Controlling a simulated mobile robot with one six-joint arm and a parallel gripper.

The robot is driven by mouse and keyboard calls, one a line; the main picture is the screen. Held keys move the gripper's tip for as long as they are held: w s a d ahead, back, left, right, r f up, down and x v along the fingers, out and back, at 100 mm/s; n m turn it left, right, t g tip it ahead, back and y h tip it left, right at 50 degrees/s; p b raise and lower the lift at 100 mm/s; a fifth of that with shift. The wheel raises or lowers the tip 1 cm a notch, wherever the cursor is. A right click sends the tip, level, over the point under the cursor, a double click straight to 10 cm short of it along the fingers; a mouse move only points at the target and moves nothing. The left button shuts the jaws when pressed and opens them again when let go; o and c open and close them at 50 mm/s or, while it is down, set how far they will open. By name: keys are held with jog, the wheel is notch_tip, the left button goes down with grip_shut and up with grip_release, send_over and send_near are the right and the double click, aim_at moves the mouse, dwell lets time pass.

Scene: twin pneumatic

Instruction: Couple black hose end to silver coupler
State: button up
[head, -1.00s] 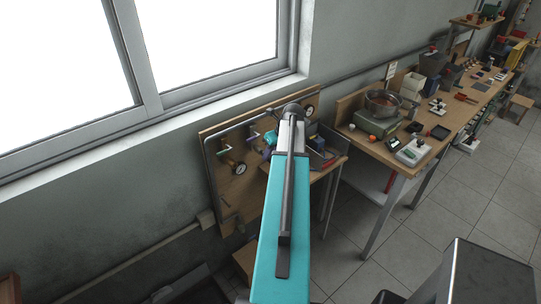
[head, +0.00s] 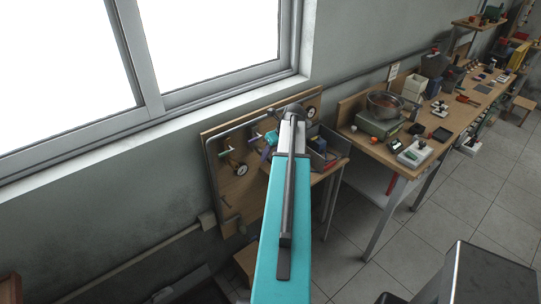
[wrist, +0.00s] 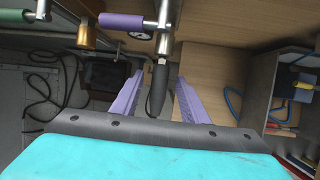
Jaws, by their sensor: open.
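In the wrist view, my gripper (wrist: 160,76) is open, with one purple finger on each side of the black hose end (wrist: 158,88). A visible gap separates the fingers from it. The silver coupler (wrist: 164,44) is directly above the hose end in the picture, beside a purple-handled valve (wrist: 121,21). The hose end's top appears to meet the coupler, but I cannot tell whether they are joined. A thin black loop hangs by its lower end. In the head view, my arm hides most of the gripper and the hose end.
A brass fitting (wrist: 88,34) hangs left of the coupler, near a green handle (wrist: 22,16). An open box (wrist: 283,98) at right holds a blue cord. In the head view, the wooden panel (head: 236,205) stands against the wall, with a cluttered workbench (head: 440,150) to its right.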

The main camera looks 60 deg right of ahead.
jog(key=b+v, duration=0.4)
jog(key=v, duration=0.9)
jog(key=shift+r, duration=0.3)
jog(key=shift+s, duration=0.1)
jog(key=shift+s, duration=0.1)
dwell(0.9)
